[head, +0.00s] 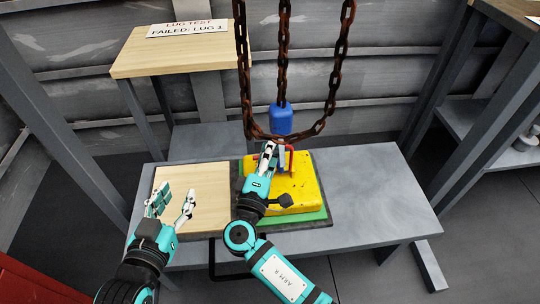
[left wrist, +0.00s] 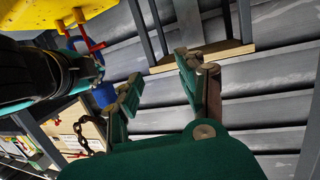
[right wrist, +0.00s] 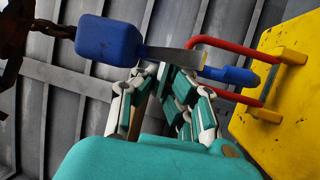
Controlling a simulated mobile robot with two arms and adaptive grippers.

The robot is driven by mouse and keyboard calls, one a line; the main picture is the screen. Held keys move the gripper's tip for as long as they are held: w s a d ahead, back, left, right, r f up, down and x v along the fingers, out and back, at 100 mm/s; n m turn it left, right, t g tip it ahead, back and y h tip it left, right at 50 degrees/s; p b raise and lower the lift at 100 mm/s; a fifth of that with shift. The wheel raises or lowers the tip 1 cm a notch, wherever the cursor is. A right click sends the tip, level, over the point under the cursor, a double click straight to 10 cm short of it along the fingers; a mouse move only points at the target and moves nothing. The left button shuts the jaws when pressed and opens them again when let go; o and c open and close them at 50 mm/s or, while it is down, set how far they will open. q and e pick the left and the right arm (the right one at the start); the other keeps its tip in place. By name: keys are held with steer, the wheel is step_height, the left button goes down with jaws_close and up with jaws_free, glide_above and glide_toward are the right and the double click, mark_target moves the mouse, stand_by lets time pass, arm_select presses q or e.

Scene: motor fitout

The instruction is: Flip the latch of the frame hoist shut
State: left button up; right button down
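The frame hoist's blue hook block (head: 281,118) hangs on rusty chain above the yellow motor (head: 310,190). In the right wrist view, a grey metal hook arm (right wrist: 170,54) runs from the blue block (right wrist: 108,40) to the red handle (right wrist: 222,46). A blue latch lever (right wrist: 230,75) lies across the opening of the red handle. My right gripper (head: 268,152) is beside the hook and handle. Its fingertips (right wrist: 164,76) look drawn together just below the hook arm; contact is unclear. My left gripper (head: 175,203) is open and empty over the wooden board, also open in its wrist view (left wrist: 158,75).
The motor sits on a green, dark-edged mat (head: 318,217) on a grey table (head: 370,190). A wooden board (head: 205,180) lies at its left. Chain loops (head: 318,125) hang around the hook block. A wooden stand (head: 180,62) bears a lug-test sign (head: 187,28). The table's right side is clear.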

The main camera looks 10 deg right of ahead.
steer(key=shift+f+t+b, duration=0.15)
steer(key=shift+t+b, duration=0.15)
steer(key=shift+b, duration=0.85)
arm_select(q)
step_height(320, 180, up, 11)
steer(key=d+t+h, duration=0.1)
steer(key=t+h, duration=0.1)
steer(key=t, duration=0.5)
steer(key=shift+s+d, duration=0.25)
steer(key=shift+s, duration=0.15)
steer(key=shift+r, duration=0.1)
arm_select(e)
steer(key=c, duration=1.6)
jaws_free()
steer(key=shift+c, duration=0.2)
steer(key=shift+a, duration=0.1)
steer(key=v, duration=1.2)
steer(key=shift+w, duration=0.1)
